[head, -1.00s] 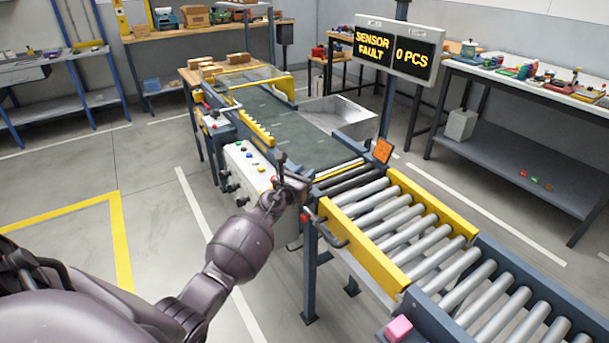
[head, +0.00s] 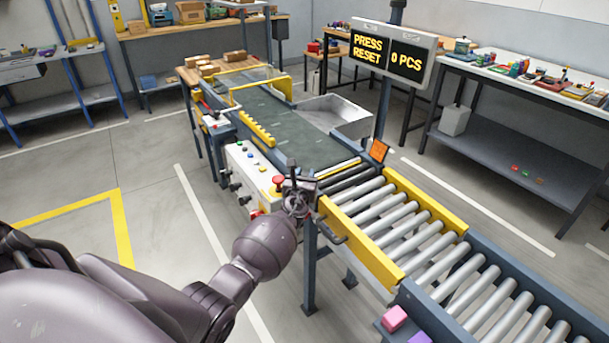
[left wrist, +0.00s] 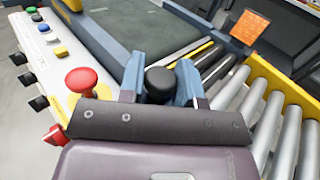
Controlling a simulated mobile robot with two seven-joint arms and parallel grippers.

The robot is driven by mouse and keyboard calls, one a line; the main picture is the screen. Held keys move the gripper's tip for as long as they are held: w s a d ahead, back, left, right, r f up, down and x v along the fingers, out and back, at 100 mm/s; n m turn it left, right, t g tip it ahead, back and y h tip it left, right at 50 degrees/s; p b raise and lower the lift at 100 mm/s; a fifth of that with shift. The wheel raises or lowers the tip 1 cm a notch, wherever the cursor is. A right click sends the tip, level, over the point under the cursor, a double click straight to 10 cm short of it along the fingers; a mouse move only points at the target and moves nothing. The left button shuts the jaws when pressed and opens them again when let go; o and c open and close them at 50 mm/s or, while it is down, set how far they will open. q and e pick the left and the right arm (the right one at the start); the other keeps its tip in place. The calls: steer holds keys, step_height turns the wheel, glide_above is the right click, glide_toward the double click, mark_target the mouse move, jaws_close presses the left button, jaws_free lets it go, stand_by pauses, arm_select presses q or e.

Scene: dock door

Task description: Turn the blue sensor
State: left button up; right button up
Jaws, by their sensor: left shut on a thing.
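My left gripper (head: 295,203) is at the near end of the belt, beside the control box, shut on the sensor. In the left wrist view a black round top (left wrist: 159,82) of the held sensor shows between two blue-grey uprights; no clear blue face of it shows, and its lower part is hidden by my gripper. The display (head: 392,52) reads PRESS RESET and 0 PCS. My right gripper is not in view.
The control box (head: 246,172) carries a red mushroom button (left wrist: 82,80) close left of my left gripper, and several coloured buttons. The conveyor belt (head: 300,138) is bare. The roller track (head: 400,220) runs to the right. An orange panel (head: 379,151) stands beyond.

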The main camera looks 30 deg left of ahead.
arm_select(q)
steer(key=o, duration=0.7)
steer(key=shift+c, duration=0.2)
steer(key=shift+o, duration=1.1)
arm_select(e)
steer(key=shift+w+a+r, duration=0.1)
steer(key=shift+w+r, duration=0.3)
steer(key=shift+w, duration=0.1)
arm_select(q)
steer(key=shift+s, duration=0.1)
steer(key=p+v, duration=0.2)
steer(key=v, duration=0.8)
steer(key=shift+s+p, duration=0.3)
steer(key=shift+p, duration=0.1)
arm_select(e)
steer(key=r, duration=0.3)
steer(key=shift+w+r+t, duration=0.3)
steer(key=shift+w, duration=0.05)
arm_select(q)
steer(key=shift+d, duration=0.1)
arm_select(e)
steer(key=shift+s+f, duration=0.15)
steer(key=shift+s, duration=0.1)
